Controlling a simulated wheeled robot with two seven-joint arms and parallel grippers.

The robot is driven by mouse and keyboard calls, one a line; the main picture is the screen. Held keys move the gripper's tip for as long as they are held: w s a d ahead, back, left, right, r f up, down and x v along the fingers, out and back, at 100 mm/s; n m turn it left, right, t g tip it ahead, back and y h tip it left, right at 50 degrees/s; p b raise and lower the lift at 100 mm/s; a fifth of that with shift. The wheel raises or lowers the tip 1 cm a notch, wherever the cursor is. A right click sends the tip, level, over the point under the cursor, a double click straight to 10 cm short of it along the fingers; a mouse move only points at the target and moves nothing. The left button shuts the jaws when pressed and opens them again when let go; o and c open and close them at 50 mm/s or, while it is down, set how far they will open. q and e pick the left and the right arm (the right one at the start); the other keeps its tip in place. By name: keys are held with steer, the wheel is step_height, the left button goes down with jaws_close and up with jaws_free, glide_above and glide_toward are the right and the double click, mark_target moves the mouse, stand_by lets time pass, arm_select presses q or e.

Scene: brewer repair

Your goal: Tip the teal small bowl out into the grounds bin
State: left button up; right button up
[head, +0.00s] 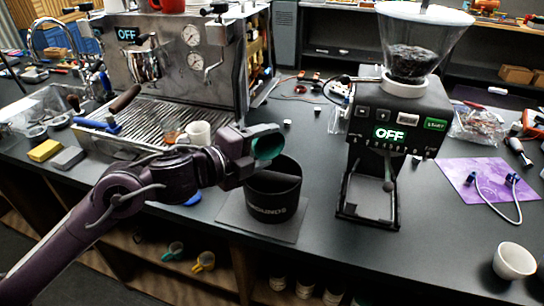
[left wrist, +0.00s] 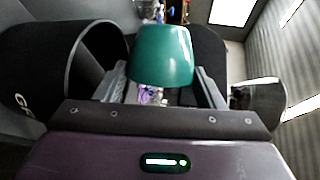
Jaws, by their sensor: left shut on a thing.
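My left gripper (head: 247,150) is shut on the teal small bowl (head: 267,143) and holds it above the back rim of the black grounds bin (head: 273,205). The bowl looks tilted well over in the head view; its contents cannot be made out. In the left wrist view the bowl (left wrist: 162,55) sits between the two fingers (left wrist: 160,85), with the grounds bin (left wrist: 50,75) to its left. The bin stands upright on a dark mat (head: 230,212), and its inside is dark. My right gripper is not in view.
The espresso machine (head: 190,55) stands behind to the left, with a white cup (head: 198,132) near its drip tray. The grinder (head: 390,125) stands right of the bin. A white cup (head: 514,260) sits at the front right. The counter between bin and grinder is clear.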

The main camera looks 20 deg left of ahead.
mark_target(257, 149)
arm_select(q)
steer(key=n+p, duration=0.1)
steer(key=p, duration=0.2)
steer(key=w+a+n+g+p, duration=0.1)
steer(key=p, duration=0.2)
steer(key=w+a+n+g+p, duration=0.1)
steer(key=p, duration=0.2)
steer(key=shift+w+r+n+h, duration=0.25)
steer(key=shift+r+n+h, duration=0.05)
steer(key=shift+n+h, duration=0.1)
steer(key=r+n+g+p, duration=0.1)
steer(key=p, duration=0.3)
steer(key=w+a+r+n+h+p, duration=0.1)
steer(key=n+p, duration=0.1)
steer(key=p, duration=0.3)
steer(key=shift+w+a+n+g+p, duration=0.2)
steer(key=shift+n+g+p, duration=0.1)
steer(key=shift+g, duration=0.1)
steer(key=w+a+f+n+g+h+b, duration=0.2)
steer(key=w+a+f+n+h+b, duration=0.1)
steer(key=w+a+n, duration=0.2)
steer(key=shift+w, duration=0.3)
steer(key=shift+a, duration=0.1)
